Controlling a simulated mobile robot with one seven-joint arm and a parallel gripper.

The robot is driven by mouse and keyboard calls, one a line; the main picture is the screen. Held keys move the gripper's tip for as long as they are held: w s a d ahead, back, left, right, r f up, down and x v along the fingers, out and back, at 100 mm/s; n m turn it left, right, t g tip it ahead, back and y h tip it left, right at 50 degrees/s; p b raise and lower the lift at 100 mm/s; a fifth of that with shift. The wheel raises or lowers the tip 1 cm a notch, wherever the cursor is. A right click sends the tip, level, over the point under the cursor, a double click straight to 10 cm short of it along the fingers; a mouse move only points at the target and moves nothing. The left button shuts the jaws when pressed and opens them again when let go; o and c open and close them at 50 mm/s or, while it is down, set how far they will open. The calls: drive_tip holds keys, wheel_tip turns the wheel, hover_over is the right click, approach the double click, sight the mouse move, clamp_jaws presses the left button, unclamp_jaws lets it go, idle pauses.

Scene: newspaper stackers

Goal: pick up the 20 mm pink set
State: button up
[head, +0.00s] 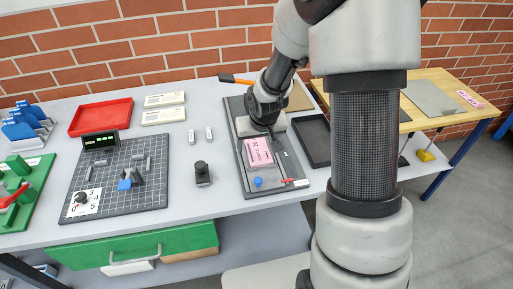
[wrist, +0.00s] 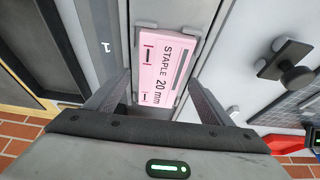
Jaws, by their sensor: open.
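The pink set (head: 258,152) lies on a dark grey plate on the white table in the head view. In the wrist view the pink set (wrist: 163,66) shows its label, "STAPLE 20 mm". My gripper (head: 266,122) is at the far end of the pink set in the head view. In the wrist view my gripper (wrist: 158,88) is open, with one finger on each side of the near end of the pink set. Whether the fingers touch it, I cannot tell. The gripper partly hides the plate behind it.
The dark grey plate (head: 238,180) also carries a blue knob (head: 258,182) and a red-tipped part (head: 288,180). A black tray (head: 311,160) is close on the right. A black knobbed block (head: 203,174) stands left. A red tray (head: 101,117) and grid board (head: 150,197) are farther left.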

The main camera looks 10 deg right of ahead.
drive_tip(key=c, duration=1.3)
